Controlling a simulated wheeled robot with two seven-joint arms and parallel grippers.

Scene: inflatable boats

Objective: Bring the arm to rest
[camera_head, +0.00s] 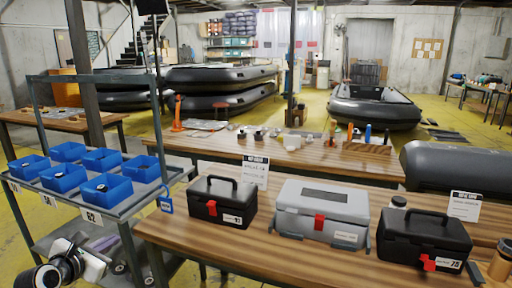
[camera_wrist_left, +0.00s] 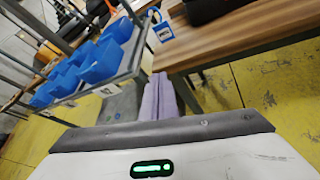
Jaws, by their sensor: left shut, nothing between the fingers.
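My left arm comes in at the bottom left corner of the head view, with its left gripper (camera_head: 85,260) low beside the wheeled cart (camera_head: 130,200). The gripper looks shut and empty, apart from the cart and the table. Its fingertips are small and hard to make out. My right gripper does not show clearly in either view.
Blue bins (camera_head: 63,178) stand on the cart. The near wooden table (camera_head: 270,252) holds a black toolbox (camera_head: 222,200), a grey case (camera_head: 320,212) and another black toolbox (camera_head: 425,238). Yellow floor (camera_wrist_left: 265,85) is clear beneath the table edge.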

